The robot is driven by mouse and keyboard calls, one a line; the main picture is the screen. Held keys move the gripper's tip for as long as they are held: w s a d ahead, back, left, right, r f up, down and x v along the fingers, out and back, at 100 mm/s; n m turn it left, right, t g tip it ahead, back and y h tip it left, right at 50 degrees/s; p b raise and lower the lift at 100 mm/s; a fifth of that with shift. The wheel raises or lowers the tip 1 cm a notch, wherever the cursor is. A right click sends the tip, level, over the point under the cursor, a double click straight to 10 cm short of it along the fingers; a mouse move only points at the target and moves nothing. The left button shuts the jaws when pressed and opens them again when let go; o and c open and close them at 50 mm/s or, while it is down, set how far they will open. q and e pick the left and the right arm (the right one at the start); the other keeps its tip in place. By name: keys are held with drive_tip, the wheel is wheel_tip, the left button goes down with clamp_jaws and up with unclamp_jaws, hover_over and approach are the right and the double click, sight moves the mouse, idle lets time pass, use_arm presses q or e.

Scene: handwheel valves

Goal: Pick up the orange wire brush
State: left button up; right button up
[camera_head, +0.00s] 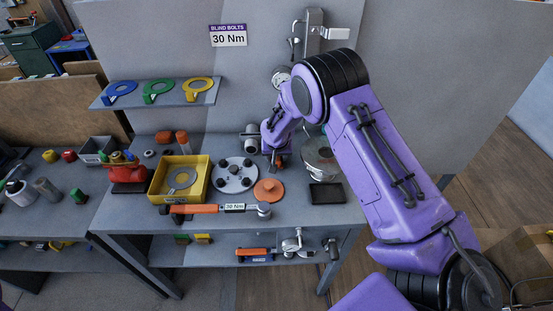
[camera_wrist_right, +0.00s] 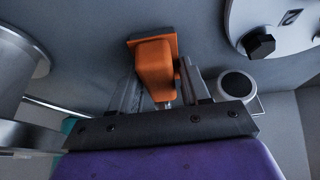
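The orange wire brush (camera_wrist_right: 155,68) shows in the right wrist view, with a flat plate at its far end and a blocky body nearer to me. My right gripper (camera_wrist_right: 160,82) has its two fingers apart, one on each side of the brush body. Narrow gaps seem to show beside the body; contact is hard to judge. In the head view my right gripper (camera_head: 277,152) is low over the back of the bench, and it and the arm hide most of the brush. My left gripper is not in view.
On the bench (camera_head: 225,216) stand a bolted grey flange (camera_head: 234,186), an orange disc (camera_head: 268,190), a yellow bin (camera_head: 158,192), a torque wrench (camera_head: 190,209) and a black tray (camera_head: 326,196). A metal cylindrical part (camera_head: 319,152) is close to the right of the gripper. A grey panel rises behind.

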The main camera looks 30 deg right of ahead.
drive_tip(key=c, duration=0.4)
drive_tip(key=shift+o, duration=0.2)
drive_tip(key=shift+r+b, duration=0.45)
drive_tip(key=shift+b, duration=0.05)
drive_tip(key=r, duration=0.1)
drive_tip(key=r+b, duration=0.1)
drive_tip(key=r, duration=0.1)
drive_tip(key=shift+s+a, duration=0.1)
drive_tip(key=shift+a, duration=0.2)
drive_tip(key=s+a+r+b, duration=0.3)
drive_tip(key=s+a+r, duration=0.4)
drive_tip(key=a+r, duration=0.2)
drive_tip(key=shift+a, duration=1.2)
drive_tip(key=shift+r, duration=0.1)
